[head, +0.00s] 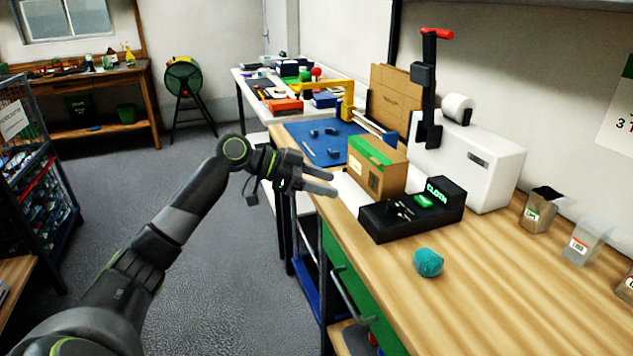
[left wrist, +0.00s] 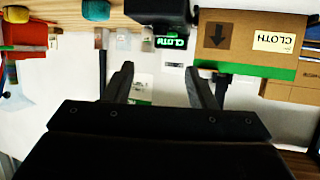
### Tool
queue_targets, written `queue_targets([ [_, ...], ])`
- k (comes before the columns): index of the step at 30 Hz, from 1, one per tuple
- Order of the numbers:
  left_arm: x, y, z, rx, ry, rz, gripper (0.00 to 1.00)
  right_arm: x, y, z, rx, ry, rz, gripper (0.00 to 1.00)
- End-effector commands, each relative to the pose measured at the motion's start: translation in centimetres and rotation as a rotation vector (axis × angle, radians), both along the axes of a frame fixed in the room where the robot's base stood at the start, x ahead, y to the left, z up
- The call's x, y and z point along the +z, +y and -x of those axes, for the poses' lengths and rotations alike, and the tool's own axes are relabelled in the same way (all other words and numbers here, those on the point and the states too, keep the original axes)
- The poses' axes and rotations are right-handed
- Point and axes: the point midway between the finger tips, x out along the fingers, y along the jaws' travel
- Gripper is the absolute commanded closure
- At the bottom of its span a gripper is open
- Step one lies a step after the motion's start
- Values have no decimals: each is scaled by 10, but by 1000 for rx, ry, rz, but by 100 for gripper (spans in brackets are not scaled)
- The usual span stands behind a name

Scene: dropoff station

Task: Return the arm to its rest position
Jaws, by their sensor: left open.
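My left arm reaches in from the lower left of the head view. Its gripper (head: 334,183) is open and empty, in the air at the bench's left edge, left of the cardboard box (head: 376,166) with green tape. In the left wrist view, which looks upside down, the two fingers (left wrist: 161,82) stand apart with nothing between them. The box (left wrist: 248,38), labelled CLOTH, shows right of the fingers there, and a black device (left wrist: 160,12) shows beyond them. My right gripper is in neither view.
On the wooden bench (head: 560,300) stand the black device with a green display (head: 440,193), a teal lump (head: 428,262), a white machine (head: 480,160) and clear bins (head: 587,240). A blue mat (head: 318,150) lies behind. Grey floor (head: 110,190) is open at left, beside a shelf rack (head: 50,170).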

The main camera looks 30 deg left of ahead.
Motion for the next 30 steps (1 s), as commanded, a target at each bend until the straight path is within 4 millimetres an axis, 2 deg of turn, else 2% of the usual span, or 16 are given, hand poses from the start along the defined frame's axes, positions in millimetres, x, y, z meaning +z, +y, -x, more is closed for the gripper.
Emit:
queue_targets([
  [6,5,10,8,1,0,-2,49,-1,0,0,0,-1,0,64],
  [21,6,11,8,0,0,0,49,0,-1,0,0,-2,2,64],
  [23,5,11,7,3,1,1,49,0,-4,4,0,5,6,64],
  [26,-9,17,2,44,27,11,49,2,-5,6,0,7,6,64],
  [29,-48,33,-11,154,94,26,49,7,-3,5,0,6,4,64],
  [30,-71,41,-16,214,129,31,49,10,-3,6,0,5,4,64],
])
